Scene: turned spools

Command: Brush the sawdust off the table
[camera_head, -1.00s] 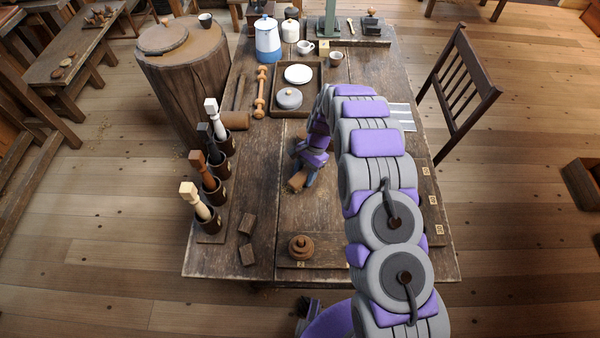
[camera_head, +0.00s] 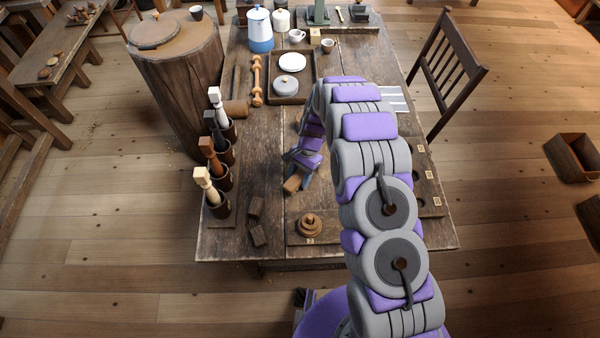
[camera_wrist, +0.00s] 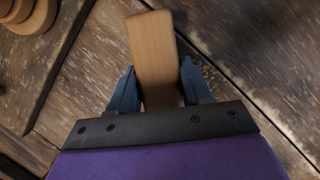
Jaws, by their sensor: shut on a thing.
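The wooden table (camera_head: 265,205) has a worn, dark top. My gripper (camera_head: 298,178) is low over its middle, in front of the small tray, and points down toward the top. In the wrist view my gripper (camera_wrist: 155,88) has its two blue fingers shut on a light brown wooden block (camera_wrist: 153,50), which looks like the back of a brush. The block also shows in the head view (camera_head: 293,184). Any bristles are hidden beneath it. Pale flecks show on the boards (camera_wrist: 90,75) in the wrist view; I cannot tell sawdust from worn wood.
A turned wooden spool (camera_head: 310,224) stands on a board at the near edge. Two dark blocks (camera_head: 257,236) lie to its left. A tray (camera_head: 275,99) with a plate and lidded pot lies behind. A chair (camera_head: 447,75) stands right.

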